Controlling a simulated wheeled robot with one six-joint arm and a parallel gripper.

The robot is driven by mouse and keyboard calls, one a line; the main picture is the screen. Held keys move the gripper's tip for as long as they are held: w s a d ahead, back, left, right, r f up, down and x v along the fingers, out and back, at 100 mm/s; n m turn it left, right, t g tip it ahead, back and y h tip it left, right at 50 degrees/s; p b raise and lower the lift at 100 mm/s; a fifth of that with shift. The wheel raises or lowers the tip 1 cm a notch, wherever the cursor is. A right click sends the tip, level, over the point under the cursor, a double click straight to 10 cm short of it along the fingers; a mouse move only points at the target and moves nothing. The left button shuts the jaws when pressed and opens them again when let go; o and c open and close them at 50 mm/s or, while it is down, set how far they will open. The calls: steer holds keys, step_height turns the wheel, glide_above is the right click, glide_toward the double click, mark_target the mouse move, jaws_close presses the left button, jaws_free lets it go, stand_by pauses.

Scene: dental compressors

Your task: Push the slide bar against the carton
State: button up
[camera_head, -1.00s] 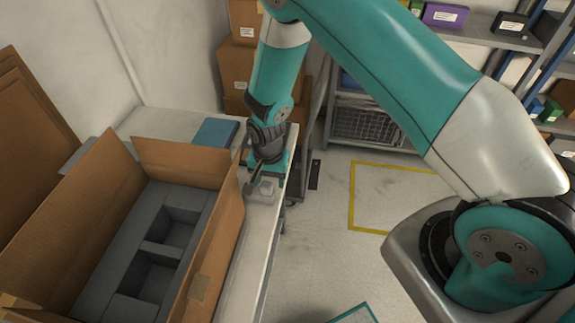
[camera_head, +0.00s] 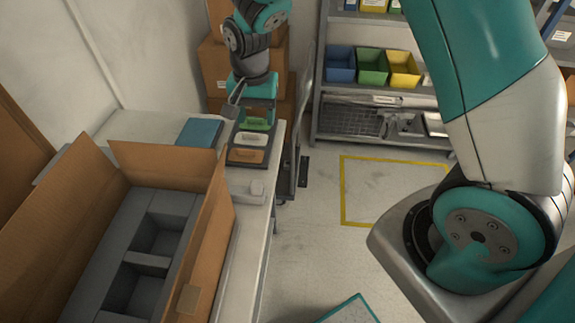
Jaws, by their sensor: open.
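The open brown carton (camera_head: 212,240) stands on the bench at the lower left, with a grey foam insert (camera_head: 110,298) with empty pockets inside. A pale grey slide bar (camera_head: 246,187) with a block-like end lies on the bench just right of the carton's far right corner. The carton wall hides its left end, so I cannot tell whether it touches the carton. My gripper (camera_head: 250,104) is open and empty, above and beyond the bar, over a dark panel (camera_head: 233,154) with green, white and orange pads. It is apart from the bar.
A blue flat item (camera_head: 199,131) lies on the bench left of the panel. Stacked cartons (camera_head: 213,68) stand behind my gripper. A shelf with blue, green and yellow bins (camera_head: 372,66) is at the back. The bench strip before the bar is clear.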

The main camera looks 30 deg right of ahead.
steer(key=s+a+r+n+y+b, duration=0.1)
steer(key=s+r+n+b, duration=0.1)
steer(key=s, duration=0.5)
steer(key=s+a+r+n+y+b, duration=0.1)
steer(key=s+a+r+n+b, duration=0.1)
steer(key=s+r+n, duration=0.2)
steer(key=s+a+r+n+y+b, duration=0.2)
steer(key=s+n, duration=0.5)
steer(key=s, duration=0.4)
steer(key=shift+s+r+b, duration=0.35)
steer(key=shift+s+r, duration=0.05)
steer(key=shift+r, duration=0.15)
